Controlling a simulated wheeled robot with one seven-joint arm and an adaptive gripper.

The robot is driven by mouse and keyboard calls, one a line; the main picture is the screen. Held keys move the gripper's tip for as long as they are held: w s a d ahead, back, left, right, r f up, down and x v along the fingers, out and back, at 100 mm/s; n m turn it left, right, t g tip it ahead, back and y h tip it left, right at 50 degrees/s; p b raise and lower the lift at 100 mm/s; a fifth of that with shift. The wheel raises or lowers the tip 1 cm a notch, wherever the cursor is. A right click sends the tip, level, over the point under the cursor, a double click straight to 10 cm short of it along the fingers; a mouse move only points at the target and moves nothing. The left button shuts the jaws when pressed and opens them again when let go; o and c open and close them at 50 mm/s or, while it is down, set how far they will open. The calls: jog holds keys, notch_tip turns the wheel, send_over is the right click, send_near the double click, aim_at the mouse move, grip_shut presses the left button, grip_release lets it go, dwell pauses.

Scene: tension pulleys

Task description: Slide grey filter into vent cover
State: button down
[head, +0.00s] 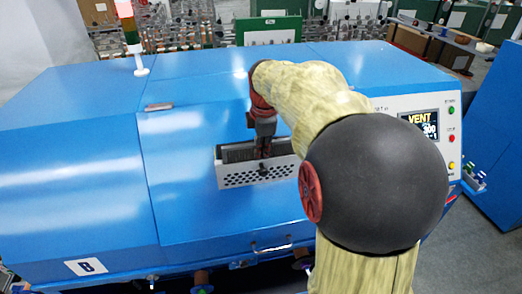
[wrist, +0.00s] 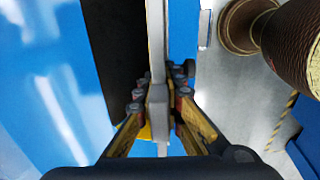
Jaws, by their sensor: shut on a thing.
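The vent cover (head: 232,181) is a pale perforated plate on the front of the blue machine, tilted outward at its top. The grey filter (head: 236,154) shows as a dark grey strip just behind the cover's top edge; its lower part is hidden. My gripper (head: 263,148) points down at the middle of the cover. In the wrist view my gripper (wrist: 158,100) is shut on a grey block on a long pale strip, which looks like part of the filter. How deep the filter sits in the cover cannot be told.
The blue machine (head: 180,140) fills the middle, with a control panel (head: 420,125) on its right. A small handle (head: 271,247) is below the cover. A brown spool (wrist: 238,25) stands over the grey floor in the wrist view. My arm hides the area right of the cover.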

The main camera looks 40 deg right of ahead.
jog(key=shift+f, duration=0.2)
jog(key=shift+f, duration=0.15)
jog(key=shift+r, duration=0.35)
dwell(0.7)
jog(key=c, duration=1.8)
grip_release()
jog(key=shift+c, duration=0.2)
jog(key=v, duration=1.2)
